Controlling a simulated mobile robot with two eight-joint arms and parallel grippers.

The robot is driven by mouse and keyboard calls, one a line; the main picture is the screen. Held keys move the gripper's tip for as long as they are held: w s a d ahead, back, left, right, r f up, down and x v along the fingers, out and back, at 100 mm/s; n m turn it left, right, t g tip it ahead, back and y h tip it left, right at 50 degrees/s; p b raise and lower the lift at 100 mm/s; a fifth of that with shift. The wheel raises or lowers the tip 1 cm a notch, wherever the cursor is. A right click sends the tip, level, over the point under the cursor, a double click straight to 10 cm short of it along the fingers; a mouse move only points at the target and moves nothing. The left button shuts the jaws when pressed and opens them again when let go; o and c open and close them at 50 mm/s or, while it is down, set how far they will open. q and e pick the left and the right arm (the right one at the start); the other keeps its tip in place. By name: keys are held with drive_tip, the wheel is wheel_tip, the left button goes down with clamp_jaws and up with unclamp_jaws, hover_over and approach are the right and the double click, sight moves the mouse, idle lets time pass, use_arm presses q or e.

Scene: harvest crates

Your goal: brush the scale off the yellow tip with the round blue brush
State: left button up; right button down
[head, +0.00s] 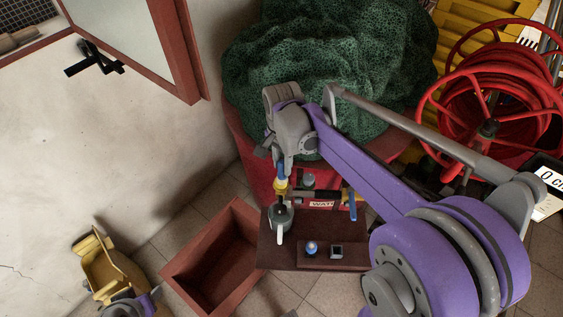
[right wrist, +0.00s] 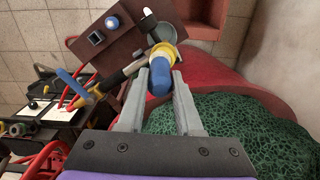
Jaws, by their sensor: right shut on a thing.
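My right gripper (right wrist: 162,72) is shut on a blue, rounded-end piece, which I take to be the round blue brush (right wrist: 159,80); it also shows in the head view (head: 281,171). The yellow tip (right wrist: 164,51) sits at the far end of the held piece, where the dark lance shaft (right wrist: 117,77) ends. In the head view the yellow tip (head: 281,186) is just below the gripper. The two overlap; I cannot tell whether they touch. Any scale is too small to see.
A grey mug (head: 279,219) stands below the tip on a brown stand (head: 300,263). The stand also bears a blue-white round piece (head: 311,248) and a dark square piece (head: 336,250). An open reddish crate (head: 184,272) is left. Green netting (head: 330,55) and a red hose reel (head: 490,85) stand behind.

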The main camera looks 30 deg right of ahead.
drive_tip(key=shift+w, duration=0.8)
drive_tip(key=shift+s, duration=0.15)
drive_tip(key=shift+s, duration=0.7)
drive_tip(key=shift+w, duration=0.1)
drive_tip(key=shift+w, duration=0.75)
drive_tip(key=shift+s, duration=0.15)
drive_tip(key=shift+s, duration=0.7)
